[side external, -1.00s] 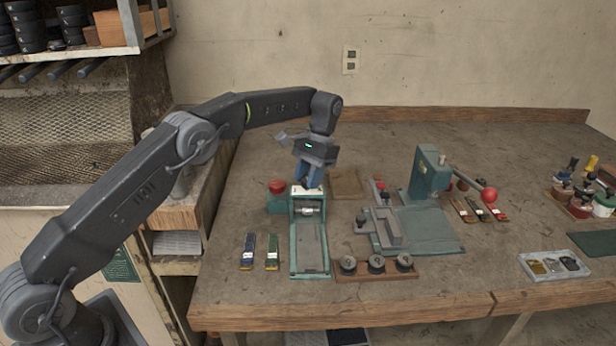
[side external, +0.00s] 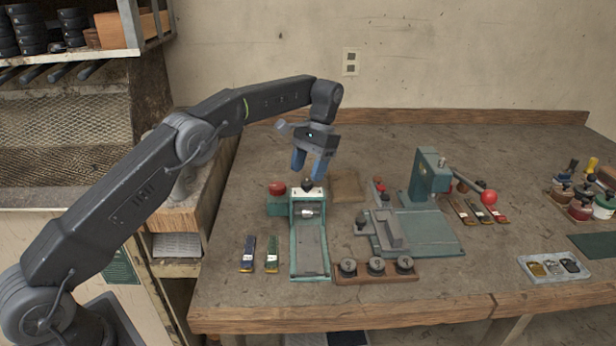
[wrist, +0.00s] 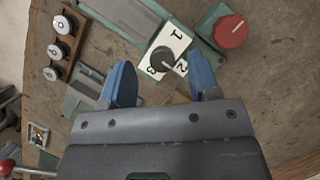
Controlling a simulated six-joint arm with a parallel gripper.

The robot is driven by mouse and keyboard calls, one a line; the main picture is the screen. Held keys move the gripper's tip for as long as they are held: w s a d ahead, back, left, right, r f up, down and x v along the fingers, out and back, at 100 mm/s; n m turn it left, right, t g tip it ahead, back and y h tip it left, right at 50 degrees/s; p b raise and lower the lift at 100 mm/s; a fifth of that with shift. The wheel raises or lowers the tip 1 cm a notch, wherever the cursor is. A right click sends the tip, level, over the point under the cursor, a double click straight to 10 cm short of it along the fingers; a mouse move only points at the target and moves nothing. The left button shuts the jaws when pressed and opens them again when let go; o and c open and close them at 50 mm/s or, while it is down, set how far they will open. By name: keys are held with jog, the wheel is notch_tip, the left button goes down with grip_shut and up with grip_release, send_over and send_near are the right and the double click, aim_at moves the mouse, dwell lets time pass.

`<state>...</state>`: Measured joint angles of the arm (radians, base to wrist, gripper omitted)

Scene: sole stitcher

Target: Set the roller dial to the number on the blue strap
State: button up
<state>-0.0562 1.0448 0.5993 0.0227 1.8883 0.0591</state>
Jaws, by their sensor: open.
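The roller dial is a black knob (side external: 308,186) on a white plate at the back end of a green roller machine (side external: 293,240). The wrist view shows this knob (wrist: 161,60) amid the numbers 1, 2 and 3; a small pale mark on it seems to face the 2 side, but I cannot be sure. My gripper (side external: 310,176) has blue fingers, open and empty, just above the knob and apart from it. In the wrist view the fingers (wrist: 162,82) stand either side of it. The blue strap (side external: 247,253) lies left of the machine; its number is too small to read.
A green strap (side external: 272,253) lies beside the blue one. A rack of several round weights (side external: 376,275) and a green lever press (side external: 430,178) are to the right.

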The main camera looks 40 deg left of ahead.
jog(key=s+a+r, duration=0.5)
jog(key=a+r, duration=0.2)
jog(key=a, duration=0.3)
jog(key=shift+s+r, duration=0.35)
jog(key=shift+s, duration=0.05)
jog(key=s+d+r+t, duration=0.5)
jog(key=s+d+r, duration=0.3)
jog(key=s, duration=0.4)
jog(key=s+d+f+t, duration=0.2)
jog(key=s+f, duration=0.1)
jog(key=s, duration=0.5)
jog(key=s+d+f+t, duration=0.3)
jog(key=s, duration=0.5)
jog(key=shift+s+d+f, duration=0.25)
jog(key=shift+s+f, duration=0.05)
jog(key=shift+s, duration=0.05)
